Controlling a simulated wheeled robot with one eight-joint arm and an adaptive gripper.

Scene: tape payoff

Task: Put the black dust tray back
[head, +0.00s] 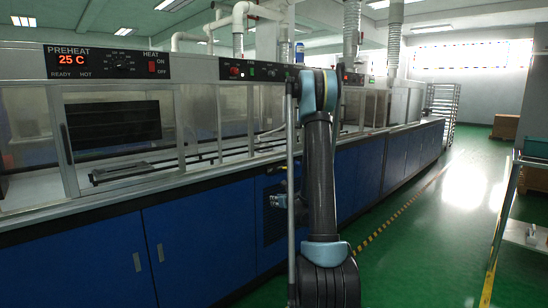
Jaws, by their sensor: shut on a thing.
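My gripper (280,201) is at the front of the blue cabinets, left of my arm, and small in the head view. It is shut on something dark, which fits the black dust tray. The tray's outline does not stand out from the dark slatted panel (271,232) behind it. I cannot tell how far the tray is in or out of the cabinet, or whether it is level. My arm hides the area just right of the gripper.
A long machine line with glass doors stands on blue cabinets (200,245). A preheat panel (105,62) reads 25 C. Green floor (420,240) is open at the right, with a yellow-black floor stripe.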

